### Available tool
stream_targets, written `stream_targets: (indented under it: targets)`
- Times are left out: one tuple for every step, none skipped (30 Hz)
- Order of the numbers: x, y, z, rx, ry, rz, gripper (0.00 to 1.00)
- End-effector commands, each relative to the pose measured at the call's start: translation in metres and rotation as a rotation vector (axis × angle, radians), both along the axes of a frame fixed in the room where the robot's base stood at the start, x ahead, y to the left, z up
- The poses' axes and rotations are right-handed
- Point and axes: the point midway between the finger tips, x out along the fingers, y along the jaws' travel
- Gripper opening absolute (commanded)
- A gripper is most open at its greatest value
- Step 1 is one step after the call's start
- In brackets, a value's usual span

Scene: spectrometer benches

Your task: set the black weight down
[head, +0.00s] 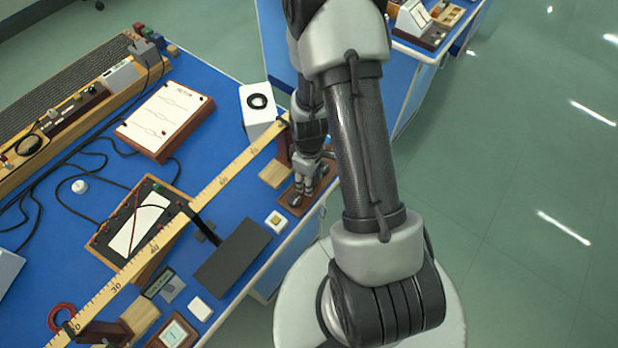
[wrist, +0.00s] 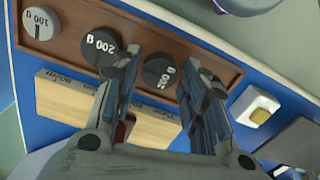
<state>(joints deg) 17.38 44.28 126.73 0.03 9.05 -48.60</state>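A black weight marked 200 g (wrist: 160,72) stands on a brown wooden board (wrist: 205,55) in the wrist view. My gripper (wrist: 160,68) has its fingers on either side of this weight, with a visible gap at each side. The gripper is open. A second black 200 g weight (wrist: 98,47) stands just left of the left finger, and a grey 100 g weight (wrist: 40,24) stands at the board's left end. In the head view my gripper (head: 304,193) is low over the board (head: 316,194) near the bench edge.
A pale wooden block (wrist: 75,98) lies beside the board. A small white box with a yellow top (head: 275,221) and a dark panel (head: 233,258) are close by. A long yellow ruler (head: 215,187) crosses the blue bench. A white box with a black ring (head: 258,112) stands behind.

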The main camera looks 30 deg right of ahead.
Motion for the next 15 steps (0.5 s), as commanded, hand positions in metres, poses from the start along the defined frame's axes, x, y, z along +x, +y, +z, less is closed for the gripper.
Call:
stream_targets:
  targets:
    - [0.001, 0.000, 0.010, -0.002, -0.003, 0.000, 0.40]
    - [0.001, 0.000, 0.015, -0.002, -0.003, 0.000, 0.40]
    - [0.001, 0.000, 0.023, -0.002, -0.005, 0.000, 0.40]
    - [0.001, 0.000, 0.030, -0.001, -0.005, 0.000, 0.40]
    - [0.001, 0.000, 0.037, -0.002, -0.005, 0.000, 0.40]
    - [0.002, -0.001, 0.046, -0.002, -0.006, 0.000, 0.40]
    - [0.002, -0.001, 0.053, -0.002, -0.006, 0.000, 0.40]
    - [0.002, -0.001, 0.060, -0.002, -0.006, 0.000, 0.40]
    - [0.002, -0.001, 0.069, -0.002, -0.006, 0.000, 0.40]
    - [0.002, 0.000, 0.075, -0.001, -0.005, 0.000, 0.40]
    - [0.001, -0.001, 0.081, -0.001, -0.005, 0.000, 0.40]
    - [0.001, -0.001, 0.089, -0.001, -0.005, 0.000, 0.40]
    - [0.001, 0.000, 0.093, -0.001, -0.004, 0.000, 0.40]
    - [0.001, 0.000, 0.098, -0.002, -0.005, 0.000, 0.40]
    - [0.001, 0.000, 0.103, -0.001, -0.004, 0.000, 0.40]
